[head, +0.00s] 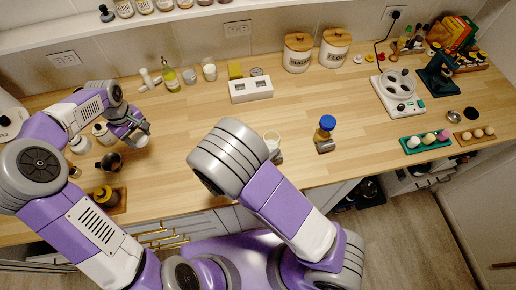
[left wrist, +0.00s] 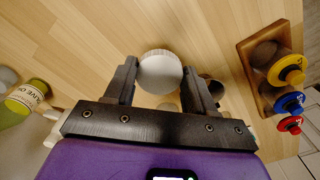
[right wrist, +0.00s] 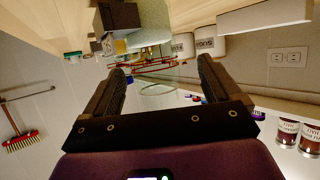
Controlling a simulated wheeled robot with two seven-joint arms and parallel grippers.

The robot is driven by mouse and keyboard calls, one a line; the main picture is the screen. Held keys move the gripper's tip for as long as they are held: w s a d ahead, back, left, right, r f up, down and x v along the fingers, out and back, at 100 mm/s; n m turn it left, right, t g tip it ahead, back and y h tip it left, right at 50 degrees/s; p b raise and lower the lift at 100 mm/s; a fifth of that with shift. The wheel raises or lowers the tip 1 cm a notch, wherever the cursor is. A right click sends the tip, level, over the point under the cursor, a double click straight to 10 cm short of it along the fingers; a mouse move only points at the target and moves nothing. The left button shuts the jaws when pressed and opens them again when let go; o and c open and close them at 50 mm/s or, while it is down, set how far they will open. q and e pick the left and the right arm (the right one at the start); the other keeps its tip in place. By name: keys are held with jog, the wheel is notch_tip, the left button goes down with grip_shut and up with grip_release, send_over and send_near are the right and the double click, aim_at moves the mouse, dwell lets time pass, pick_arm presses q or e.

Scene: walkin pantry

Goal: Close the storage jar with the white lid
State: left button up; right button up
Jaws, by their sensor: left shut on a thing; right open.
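The white lid (left wrist: 160,72) is round with a ribbed rim. My left gripper (left wrist: 160,85) is shut on it, a finger at each side. In the head view the left gripper (head: 138,133) holds the lid (head: 144,141) above the left part of the counter. A clear glass jar (head: 271,135) shows its open round mouth beside my right arm; its lower part is hidden. In the right wrist view the jar's glass rim (right wrist: 160,90) lies between the spread fingers of my right gripper (right wrist: 162,85), which is open. I cannot tell whether they touch the glass.
A dark mug (head: 110,162) and small jars stand near the left gripper. A wooden tray (left wrist: 252,75) holds bottles with yellow, blue and red caps. A blue-topped bottle (head: 326,134) stands right of the glass jar. The counter (head: 200,110) is clear between the arms.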

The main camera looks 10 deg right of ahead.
aim_at(276, 138)
pick_arm(q)
jog(key=shift+f, duration=0.25)
pick_arm(e)
jog(key=x, duration=0.4)
jog(key=shift+s+d, duration=0.2)
jog(key=shift+d, duration=0.15)
jog(key=shift+w+d+f, duration=0.15)
jog(key=shift+w+d, duration=0.15)
jog(key=shift+w, duration=0.05)
jog(key=shift+c, duration=0.4)
jog(key=c, duration=1.1)
jog(key=shift+c, duration=0.2)
